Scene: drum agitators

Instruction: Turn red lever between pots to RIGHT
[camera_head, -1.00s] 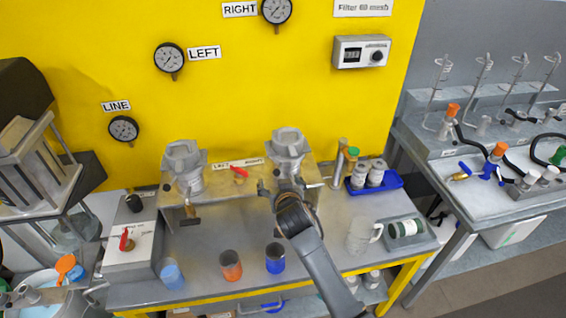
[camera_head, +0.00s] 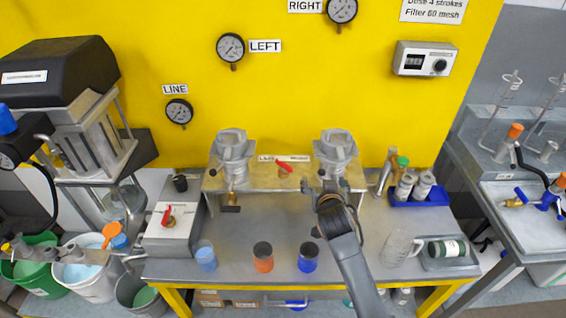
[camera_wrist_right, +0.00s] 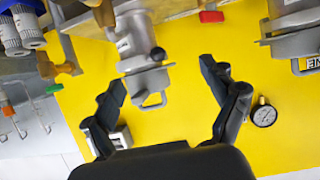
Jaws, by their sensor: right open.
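The small red lever (camera_head: 284,167) sits on the metal shelf between the two pots, by a label strip marked left and right. It is too small to tell its exact angle. The left pot (camera_head: 232,150) and right pot (camera_head: 336,148) are grey metal, against the yellow wall. My right gripper (camera_wrist_right: 161,77) is open and empty, with the right pot (camera_wrist_right: 142,45) showing between its fingers in the wrist view. In the head view it is just below the right pot, right of the lever, its fingers partly hidden. The lever (camera_wrist_right: 210,6) is at the wrist view's top edge. My left gripper is not in view.
Blue, orange and dark blue cups (camera_head: 263,257) stand along the bench front. A control box with another red lever (camera_head: 166,215) is at left. A blue tray (camera_head: 420,202) with jars and a glass mug (camera_head: 397,247) are at right.

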